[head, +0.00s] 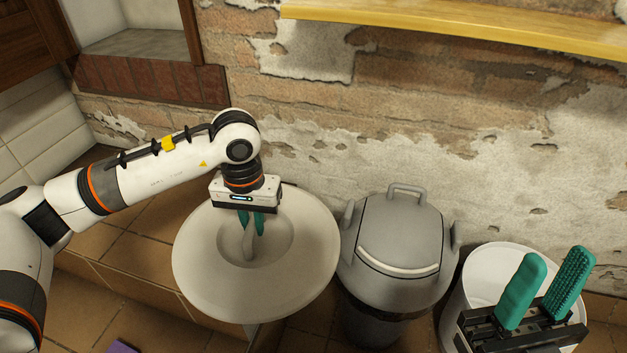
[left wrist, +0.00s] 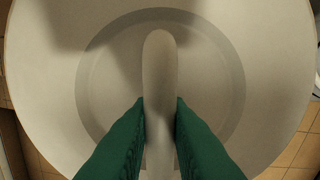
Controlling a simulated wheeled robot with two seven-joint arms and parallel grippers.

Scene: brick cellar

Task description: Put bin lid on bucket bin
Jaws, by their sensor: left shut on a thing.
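The bin lid (head: 200,265) is a wide, round, off-white disc with a recessed centre and an upright handle. My left gripper (head: 251,222) is shut on the lid's handle (left wrist: 159,75), with teal fingers on both sides of it. The lid is left of the grey bin and looks nearly level. A white round bucket (head: 486,260), seemingly the bucket bin, stands at the lower right with its top apparently open. My right gripper (head: 547,280) is in front of that bucket, hiding part of it. Its teal fingers are apart and empty.
A grey bin with a closed lid (head: 400,235) and side handles stands between the held lid and the white bucket. A brick wall (head: 440,95) with a yellow wooden shelf (head: 470,30) is behind. A purple item (head: 122,347) shows at the bottom edge.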

